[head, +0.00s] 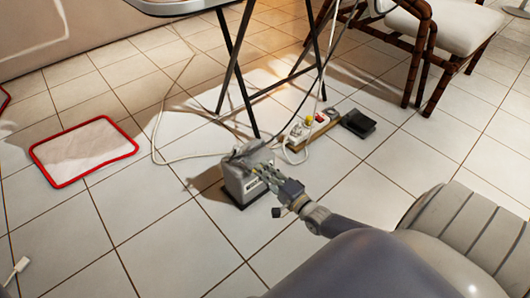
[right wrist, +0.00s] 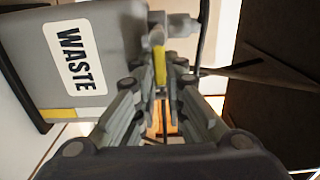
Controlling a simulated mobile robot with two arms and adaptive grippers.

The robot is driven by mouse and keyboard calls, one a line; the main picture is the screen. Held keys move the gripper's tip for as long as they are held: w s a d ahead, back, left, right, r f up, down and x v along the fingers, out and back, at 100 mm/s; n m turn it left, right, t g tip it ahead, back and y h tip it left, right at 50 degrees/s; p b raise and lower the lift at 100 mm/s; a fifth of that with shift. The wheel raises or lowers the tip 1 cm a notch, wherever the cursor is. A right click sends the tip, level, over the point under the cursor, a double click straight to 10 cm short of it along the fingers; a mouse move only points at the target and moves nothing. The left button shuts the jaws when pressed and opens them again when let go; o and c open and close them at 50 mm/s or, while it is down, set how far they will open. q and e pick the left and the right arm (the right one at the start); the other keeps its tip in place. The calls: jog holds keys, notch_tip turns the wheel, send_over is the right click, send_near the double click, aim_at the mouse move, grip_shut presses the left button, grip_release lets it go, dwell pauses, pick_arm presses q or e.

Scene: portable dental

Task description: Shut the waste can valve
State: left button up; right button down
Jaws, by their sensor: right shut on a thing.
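The grey waste can (head: 236,184) stands on the tiled floor on a dark base. Its white WASTE label fills the upper left of the right wrist view, where the can (right wrist: 112,28) looks turned sideways. The valve (right wrist: 159,66) shows there as a narrow yellow handle beside a grey fitting at the can's side. My right gripper (head: 265,173) reaches the can from the lower right. In the right wrist view its fingertips (right wrist: 165,77) are closed around the yellow handle. In the head view the gripper hides the valve. My left gripper is in neither view.
A folding table (head: 185,7) with thin crossed legs stands behind the can. A power strip (head: 308,130), a black foot pedal (head: 358,123) and loose cables lie right of it. A chair (head: 450,25) stands at upper right. A red-edged mat (head: 84,150) lies left. Front-left floor is mostly clear.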

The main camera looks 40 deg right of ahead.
jog(key=c, duration=1.7)
grip_release()
jog(key=shift+o, duration=0.2)
jog(key=s, duration=1.2)
jog(key=shift+d, duration=0.45)
